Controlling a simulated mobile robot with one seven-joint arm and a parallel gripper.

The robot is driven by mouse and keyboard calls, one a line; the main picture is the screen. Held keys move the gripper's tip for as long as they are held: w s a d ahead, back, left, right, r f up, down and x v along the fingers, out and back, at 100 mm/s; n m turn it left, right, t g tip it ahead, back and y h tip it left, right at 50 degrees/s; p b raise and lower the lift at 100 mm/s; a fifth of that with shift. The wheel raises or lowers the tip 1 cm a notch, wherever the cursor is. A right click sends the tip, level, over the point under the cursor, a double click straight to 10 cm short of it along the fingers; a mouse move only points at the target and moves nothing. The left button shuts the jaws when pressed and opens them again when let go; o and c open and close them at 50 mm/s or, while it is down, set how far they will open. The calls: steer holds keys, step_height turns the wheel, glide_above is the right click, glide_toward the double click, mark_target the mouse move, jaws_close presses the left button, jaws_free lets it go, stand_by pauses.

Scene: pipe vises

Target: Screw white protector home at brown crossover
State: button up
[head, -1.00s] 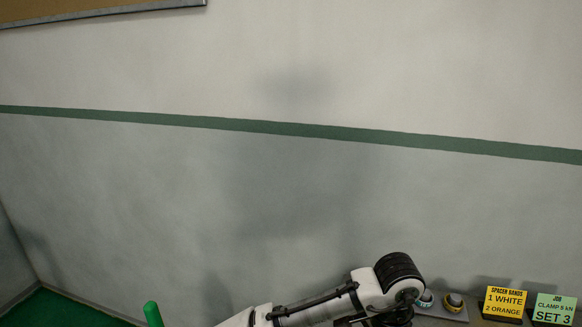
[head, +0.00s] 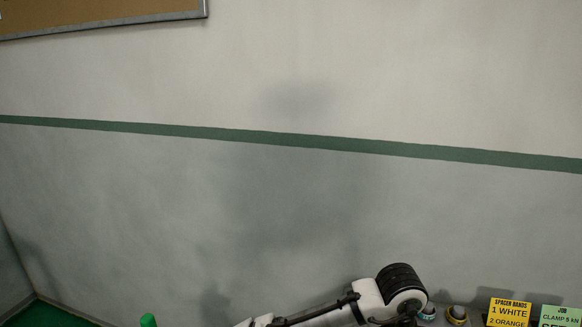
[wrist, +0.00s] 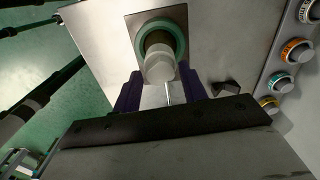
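In the wrist view a white protector (wrist: 159,66) with a faceted end sits at the mouth of a dark brownish fitting (wrist: 157,41), inside a green ring (wrist: 180,33). How far the threads are engaged is hidden. My gripper (wrist: 160,80) points at it, with a dark purple finger on either side of the protector's near end. The fingers stand apart, and contact with the protector is not clear. In the head view only my arm shows, low in the picture; the gripper and protector are out of sight.
A grey metal plate (wrist: 105,22) lies around the ring. Several knobs with coloured rings, one orange (wrist: 297,51), line the right edge. A small dark block (wrist: 227,88) is right of my fingers. The head view shows a yellow sign (head: 509,313), a green sign (head: 559,315) and bare wall.

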steer(key=shift+r, duration=0.1)
steer(key=n+p, duration=0.2)
steer(key=shift+r+n, duration=0.2)
steer(key=shift+n, duration=0.1)
steer(key=shift+f+n, duration=0.25)
steer(key=shift+n, duration=0.45)
steer(key=n, duration=0.6)
steer(key=shift+c, duration=0.4)
jaws_close()
